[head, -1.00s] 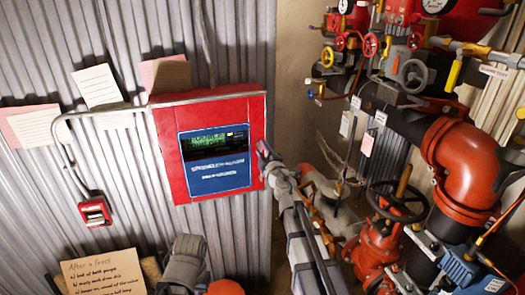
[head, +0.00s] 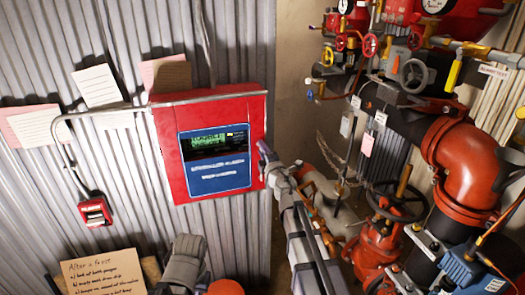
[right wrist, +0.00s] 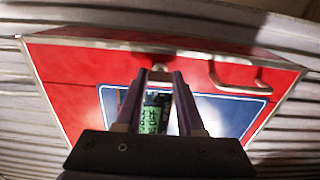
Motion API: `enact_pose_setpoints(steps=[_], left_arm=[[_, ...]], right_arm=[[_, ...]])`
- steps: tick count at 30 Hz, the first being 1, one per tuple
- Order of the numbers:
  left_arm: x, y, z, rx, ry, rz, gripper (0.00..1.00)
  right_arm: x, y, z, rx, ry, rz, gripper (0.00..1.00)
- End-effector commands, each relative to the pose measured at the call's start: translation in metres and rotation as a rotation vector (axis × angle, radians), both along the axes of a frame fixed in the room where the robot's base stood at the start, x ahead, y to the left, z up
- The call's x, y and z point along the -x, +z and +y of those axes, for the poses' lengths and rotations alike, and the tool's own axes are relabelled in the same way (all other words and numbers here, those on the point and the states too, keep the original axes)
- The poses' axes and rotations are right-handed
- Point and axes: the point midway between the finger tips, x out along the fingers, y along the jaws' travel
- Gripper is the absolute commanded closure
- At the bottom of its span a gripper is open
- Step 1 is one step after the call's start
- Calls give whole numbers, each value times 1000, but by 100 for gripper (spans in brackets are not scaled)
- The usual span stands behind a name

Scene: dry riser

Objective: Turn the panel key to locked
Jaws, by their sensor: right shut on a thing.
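The red panel (head: 258,130) hangs on the corrugated wall, with a blue plate and a screen with green marks (head: 208,142) on its front. My right gripper (head: 264,150) is at the panel's right edge. In the right wrist view, its two fingers (right wrist: 158,78) reach toward the red panel face (right wrist: 80,75) and are shut on a small pale piece, the panel key (right wrist: 160,74). The key's angle is hard to read, and the fingers hide part of it. A grey part of my left arm (head: 184,262) shows at the bottom; its fingertips cannot be made out.
A metal handle (right wrist: 235,82) stands out from the panel beside the fingers. Red pipes (head: 465,165), valves and a handwheel (head: 396,202) crowd the right side. A small red box (head: 95,212) and paper notes (head: 97,86) are on the wall at left.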

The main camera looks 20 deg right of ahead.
Motion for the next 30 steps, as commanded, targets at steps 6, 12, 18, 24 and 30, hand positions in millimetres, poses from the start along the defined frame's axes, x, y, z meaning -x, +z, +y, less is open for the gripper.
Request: enact_pose_setpoints(steps=[6, 12, 18, 24, 30], left_arm=[[0, 0, 0, 0, 0, 0, 100], [0, 0, 0, 0, 0, 0, 100], [0, 0, 0, 0, 0, 0, 100], [0, 0, 0, 0, 0, 0, 100], [0, 0, 0, 0, 0, 0, 100]], right_arm=[[0, 0, 1, 2, 2, 0, 100], [0, 0, 1, 1, 2, 0, 44], [0, 0, 0, 0, 1, 0, 32], [2, 0, 0, 0, 0, 0, 32], [19, 0, 0, 0, 0, 0, 32]])
